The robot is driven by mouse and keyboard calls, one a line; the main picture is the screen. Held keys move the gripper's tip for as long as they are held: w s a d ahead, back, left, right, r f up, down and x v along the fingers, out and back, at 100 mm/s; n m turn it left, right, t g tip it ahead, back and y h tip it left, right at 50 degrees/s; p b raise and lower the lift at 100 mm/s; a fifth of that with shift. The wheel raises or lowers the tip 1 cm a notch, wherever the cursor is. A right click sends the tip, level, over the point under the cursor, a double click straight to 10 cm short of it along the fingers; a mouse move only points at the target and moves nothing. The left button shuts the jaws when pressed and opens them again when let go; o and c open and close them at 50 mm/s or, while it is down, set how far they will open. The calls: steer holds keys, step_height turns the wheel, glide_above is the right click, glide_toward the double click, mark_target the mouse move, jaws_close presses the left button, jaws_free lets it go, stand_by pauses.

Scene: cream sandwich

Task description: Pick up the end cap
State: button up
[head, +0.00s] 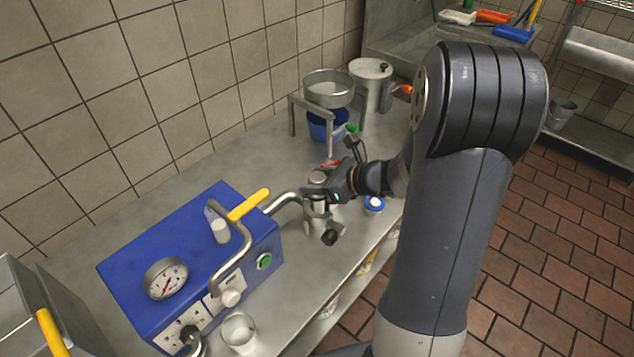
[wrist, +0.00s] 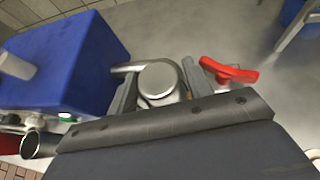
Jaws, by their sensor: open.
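A round metal cap, which I take to be the end cap (wrist: 160,80), shows in the wrist view on the pipe end beside the blue machine. In the head view its top (head: 318,176) shows above my gripper, partly hidden. My gripper (head: 318,193) is open at the cap, with one finger on each side of it. In the wrist view the gripper (wrist: 160,90) spans the cap; I cannot tell whether the fingers touch it. The lower part of the cap is hidden by the gripper body.
The blue machine (head: 122,267) with a gauge and yellow lever (head: 249,205) stands left. A red-handled part (wrist: 229,71) lies close to the right finger. A glass (head: 240,332) stands in front.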

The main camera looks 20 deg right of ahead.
steer(key=shift+c, duration=0.3)
steer(key=c, duration=0.8)
steer(key=shift+o, duration=0.2)
steer(key=shift+r, duration=0.1)
